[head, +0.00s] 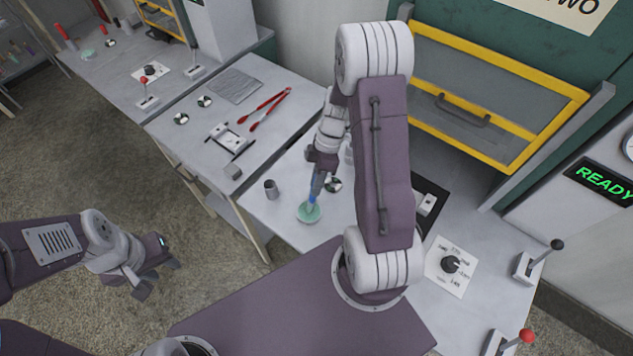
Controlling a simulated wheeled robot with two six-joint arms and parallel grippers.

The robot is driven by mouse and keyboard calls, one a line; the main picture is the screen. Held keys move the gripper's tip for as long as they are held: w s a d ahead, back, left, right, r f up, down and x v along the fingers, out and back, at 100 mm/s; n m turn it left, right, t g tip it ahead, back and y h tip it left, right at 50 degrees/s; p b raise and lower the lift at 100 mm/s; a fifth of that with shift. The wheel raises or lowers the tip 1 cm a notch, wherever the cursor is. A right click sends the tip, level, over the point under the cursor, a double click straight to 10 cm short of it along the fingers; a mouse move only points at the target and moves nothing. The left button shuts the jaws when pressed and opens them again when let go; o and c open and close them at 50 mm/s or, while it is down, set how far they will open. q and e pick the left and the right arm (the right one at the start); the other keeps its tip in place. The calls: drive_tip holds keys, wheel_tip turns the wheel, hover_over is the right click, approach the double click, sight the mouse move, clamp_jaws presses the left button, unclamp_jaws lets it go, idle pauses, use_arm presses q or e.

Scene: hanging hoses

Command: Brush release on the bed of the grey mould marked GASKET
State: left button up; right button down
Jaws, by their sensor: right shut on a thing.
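My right gripper (319,172) points down and is shut on a brush (313,196) with a blue part showing below the fingers. The brush's lower end is at a small round dish of pale green stuff (309,214) on the near table; I cannot tell whether it touches. A pale block on a dark pad (426,204) is partly hidden behind my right arm. No GASKET marking is readable, so I cannot tell which thing is the grey mould. My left gripper (156,281) is open and empty over the floor at the left.
A small grey cup (271,189) and a metal disc (333,184) stand near the dish. A yellow-framed guard (490,95) is behind. Red-handled tongs (265,108) lie on the neighbouring table.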

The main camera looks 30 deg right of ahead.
wheel_tip(320, 180, up, 7)
drive_tip(key=p, duration=0.5)
idle(0.8)
drive_tip(key=shift+f, duration=0.3)
drive_tip(key=w+a+f+m+t+b, duration=0.3)
drive_tip(key=m+b, duration=0.4)
drive_tip(key=m, duration=0.5)
drive_tip(key=shift+a+f+m+t+h, duration=0.3)
drive_tip(key=shift+a+f+m+t, duration=0.15)
drive_tip(key=shift+a+f, duration=0.4)
